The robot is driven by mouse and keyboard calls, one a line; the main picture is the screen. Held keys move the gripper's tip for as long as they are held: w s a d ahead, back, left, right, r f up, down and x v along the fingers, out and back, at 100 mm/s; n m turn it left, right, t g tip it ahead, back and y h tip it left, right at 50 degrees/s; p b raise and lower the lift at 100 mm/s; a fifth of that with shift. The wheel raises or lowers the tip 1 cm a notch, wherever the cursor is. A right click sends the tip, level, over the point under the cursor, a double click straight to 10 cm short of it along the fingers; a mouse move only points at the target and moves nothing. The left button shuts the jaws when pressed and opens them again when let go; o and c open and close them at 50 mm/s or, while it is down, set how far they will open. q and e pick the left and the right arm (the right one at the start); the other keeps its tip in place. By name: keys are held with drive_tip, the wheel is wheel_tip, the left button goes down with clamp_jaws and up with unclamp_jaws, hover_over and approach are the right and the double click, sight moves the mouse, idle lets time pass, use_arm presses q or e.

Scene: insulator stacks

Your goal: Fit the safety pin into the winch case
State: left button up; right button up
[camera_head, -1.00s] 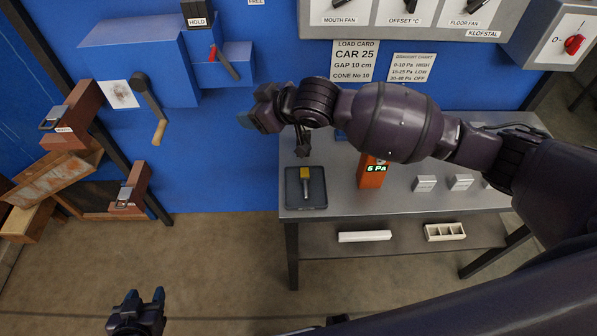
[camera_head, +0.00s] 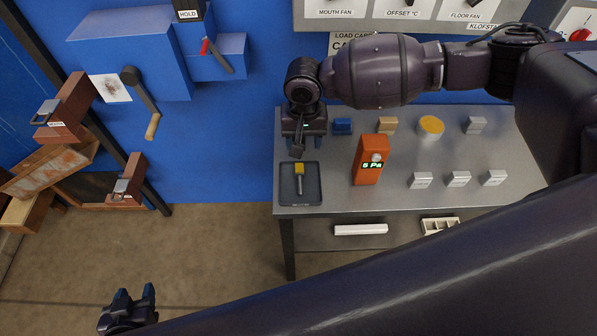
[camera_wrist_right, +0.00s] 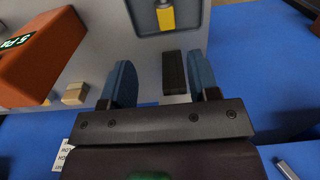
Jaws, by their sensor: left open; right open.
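The safety pin, with a yellow head and grey shank (camera_head: 299,172), lies in a dark tray (camera_head: 314,198) at the table's left front. Its yellow part also shows at the top of the right wrist view (camera_wrist_right: 166,18). My right gripper (camera_head: 303,124) is open behind the tray, pointing down, apart from the pin. In the wrist view a dark ribbed piece (camera_wrist_right: 174,72) shows between its fingers (camera_wrist_right: 160,62); I cannot tell whether they touch it. The blue winch case (camera_head: 130,50) with its crank is on the wall at left. My left gripper (camera_head: 135,292) is open and empty, low at left.
An orange meter (camera_head: 370,160) stands right of the tray. Several small blocks and a yellow-topped cylinder (camera_head: 431,126) are on the grey table (camera_head: 330,195). A red-handled lever (camera_head: 216,54) is beside the winch case. Brown brackets (camera_head: 70,112) stand at far left.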

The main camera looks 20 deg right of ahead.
hover_over(299, 166)
drive_tip(key=f, duration=0.5)
drive_tip(key=shift+s+d+f+b, duration=0.2)
drive_tip(key=shift+d+f+b, duration=0.1)
drive_tip(key=shift+d+b, duration=0.05)
drive_tip(key=shift+w+a+f+b, duration=0.1)
drive_tip(key=shift+a+f+b, duration=0.1)
drive_tip(key=shift+f, duration=1.15)
drive_tip(key=shift+w+a+f+b, duration=0.1)
drive_tip(key=shift+f+b, duration=0.05)
drive_tip(key=shift+f, duration=1.15)
clamp_jaws()
drive_tip(key=shift+r, duration=0.2)
